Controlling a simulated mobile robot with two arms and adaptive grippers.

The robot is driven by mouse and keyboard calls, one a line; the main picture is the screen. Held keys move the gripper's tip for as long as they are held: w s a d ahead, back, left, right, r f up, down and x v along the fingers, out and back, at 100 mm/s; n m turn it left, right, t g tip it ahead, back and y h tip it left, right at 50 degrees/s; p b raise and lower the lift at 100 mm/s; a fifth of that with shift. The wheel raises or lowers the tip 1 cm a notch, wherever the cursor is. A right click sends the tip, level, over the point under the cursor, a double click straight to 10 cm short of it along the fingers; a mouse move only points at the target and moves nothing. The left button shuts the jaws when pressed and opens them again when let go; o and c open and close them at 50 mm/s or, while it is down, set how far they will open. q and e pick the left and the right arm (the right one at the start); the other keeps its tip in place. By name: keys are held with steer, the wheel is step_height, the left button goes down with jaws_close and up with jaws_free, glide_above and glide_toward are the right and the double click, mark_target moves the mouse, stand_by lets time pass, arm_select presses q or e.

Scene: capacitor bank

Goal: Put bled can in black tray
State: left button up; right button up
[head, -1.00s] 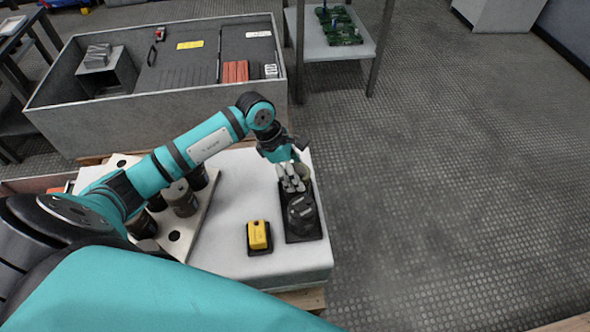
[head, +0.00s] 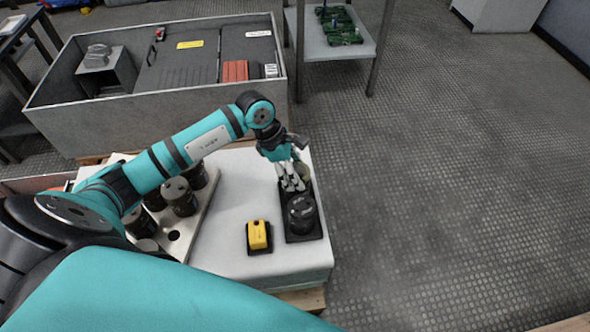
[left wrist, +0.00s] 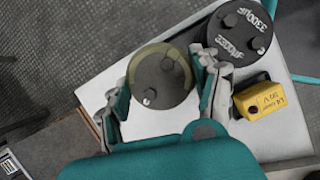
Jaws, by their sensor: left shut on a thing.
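My left gripper (head: 292,180) is shut on an olive-sided can with a dark top (left wrist: 160,76); its fingers sit on both sides of it in the left wrist view. In the head view this can is mostly hidden behind the fingers, at the far end of the black tray (head: 306,238). I cannot tell whether it touches the tray. Another dark can (head: 301,212) stands in the tray's near part. My right gripper is not in view.
A yellow meter (head: 258,235) on a dark base stands left of the tray on the white bench top (head: 228,215). Several cans (head: 180,196) stand in a holed plate at the left, beneath my arm. A grey cabinet (head: 180,120) lies behind.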

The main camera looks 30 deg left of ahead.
arm_select(q)
steer(key=shift+f+b, duration=0.5)
steer(key=shift+b, duration=0.05)
stand_by(0.9)
